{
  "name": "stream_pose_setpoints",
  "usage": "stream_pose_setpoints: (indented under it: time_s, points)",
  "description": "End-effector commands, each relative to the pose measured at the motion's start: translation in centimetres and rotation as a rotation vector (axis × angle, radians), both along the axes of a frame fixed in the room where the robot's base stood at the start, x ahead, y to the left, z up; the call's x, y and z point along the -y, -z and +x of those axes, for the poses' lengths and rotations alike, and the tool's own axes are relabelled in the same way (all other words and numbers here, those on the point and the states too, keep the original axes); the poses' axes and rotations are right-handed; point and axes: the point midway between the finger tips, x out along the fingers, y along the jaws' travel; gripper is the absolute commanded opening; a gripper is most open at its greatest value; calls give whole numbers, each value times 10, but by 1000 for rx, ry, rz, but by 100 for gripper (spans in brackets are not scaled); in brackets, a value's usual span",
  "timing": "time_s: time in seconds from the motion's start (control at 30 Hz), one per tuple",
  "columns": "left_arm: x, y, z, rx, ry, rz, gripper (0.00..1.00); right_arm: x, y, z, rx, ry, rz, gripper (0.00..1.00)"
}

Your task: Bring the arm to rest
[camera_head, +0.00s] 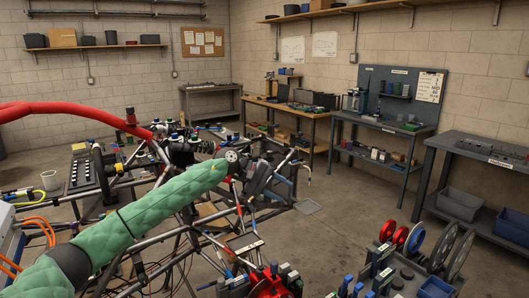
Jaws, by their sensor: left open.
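My left arm (130,220), in a green quilted sleeve, comes in from the lower left and reaches to the middle of the view. At its end, past a round grey wrist joint, is my left gripper (262,180), dark and small. It is open, and I see nothing held between its fingers. It appears in front of or above the tube chassis (185,240); I cannot tell the gap. The arm hides part of the chassis. My right gripper is not in view.
A red curved tube (75,108) arches at the left. Wheels and discs (415,240) stand on a rack at the lower right. Workbenches (375,130) line the back and right walls. Grey and blue bins (459,204) sit on a low shelf. Clear concrete floor (345,190) lies between.

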Motion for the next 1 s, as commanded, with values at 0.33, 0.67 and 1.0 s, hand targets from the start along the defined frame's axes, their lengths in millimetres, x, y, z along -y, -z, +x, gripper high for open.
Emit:
stream_pose_setpoints:
  time_s: [0.33,0.67,1.0]
  points:
    - [64,13,-55,-454,-222,-470,45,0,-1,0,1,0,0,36]
    - [62,16,-84,-985,-419,-892,45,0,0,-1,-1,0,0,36]
    - [13,46,-102,-1587,-593,-1308,45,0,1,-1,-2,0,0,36]
